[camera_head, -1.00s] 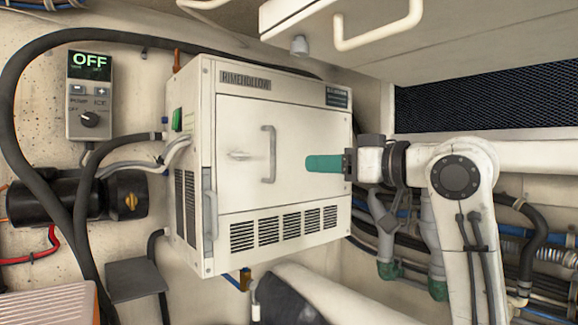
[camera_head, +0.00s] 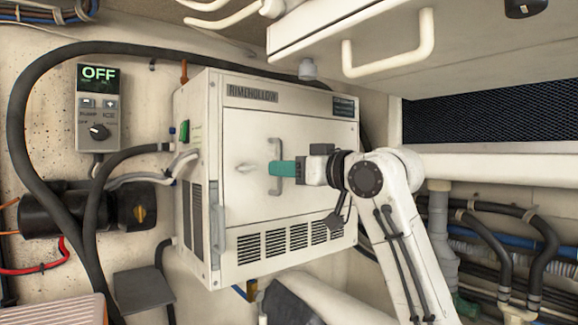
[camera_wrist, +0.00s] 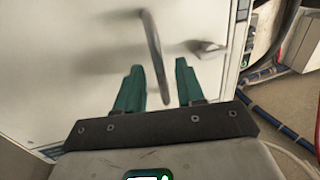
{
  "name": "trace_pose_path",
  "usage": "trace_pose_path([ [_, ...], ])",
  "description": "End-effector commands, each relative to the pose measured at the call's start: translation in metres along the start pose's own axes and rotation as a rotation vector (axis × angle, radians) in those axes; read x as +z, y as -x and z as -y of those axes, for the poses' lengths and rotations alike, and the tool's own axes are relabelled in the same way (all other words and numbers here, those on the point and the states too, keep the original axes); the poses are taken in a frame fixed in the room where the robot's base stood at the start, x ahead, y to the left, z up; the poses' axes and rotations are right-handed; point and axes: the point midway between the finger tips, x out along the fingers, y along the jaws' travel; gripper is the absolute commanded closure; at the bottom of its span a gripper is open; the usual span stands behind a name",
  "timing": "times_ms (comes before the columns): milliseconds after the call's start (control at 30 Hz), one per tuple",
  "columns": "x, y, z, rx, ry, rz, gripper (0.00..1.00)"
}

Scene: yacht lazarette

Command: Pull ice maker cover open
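The ice maker (camera_head: 215,262) is a white box on the wall, with a grey nameplate on its front. Its front cover (camera_head: 318,120) looks closed and has a grey vertical bar handle (camera_head: 275,146); the handle also shows in the wrist view (camera_wrist: 153,50). A small latch-like piece (camera_head: 246,168) sits left of the handle. My gripper (camera_head: 271,169), with green fingers, is at the handle's lower half. In the wrist view my gripper (camera_wrist: 159,66) is open, with the handle's end between its fingers. I cannot tell whether either finger touches it.
A control box (camera_head: 97,108) reading OFF hangs on the left wall. A thick black hose (camera_head: 17,125) loops around the ice maker's left and top. A white overhead locker with a handle (camera_head: 388,60) is above right. Pipes and hoses (camera_head: 500,250) run at lower right.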

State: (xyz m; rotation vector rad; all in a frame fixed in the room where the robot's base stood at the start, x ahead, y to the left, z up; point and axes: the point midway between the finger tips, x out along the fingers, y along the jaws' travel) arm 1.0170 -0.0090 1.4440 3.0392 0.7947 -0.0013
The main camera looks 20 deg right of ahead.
Motion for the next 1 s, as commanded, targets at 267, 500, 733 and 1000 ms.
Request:
trace_pose_path([
  [267, 0.0000, -0.0006, -0.0001, 0.000, 0.000, -0.001, 0.64],
  [500, 0.0000, -0.0004, -0.0002, 0.000, 0.000, -0.001, 0.87],
  [733, 0.0001, -0.0004, -0.0002, 0.000, -0.001, 0.000, 1.00],
  [1000, 0.0001, -0.0003, -0.0002, 0.000, -0.001, 0.000, 1.00],
])
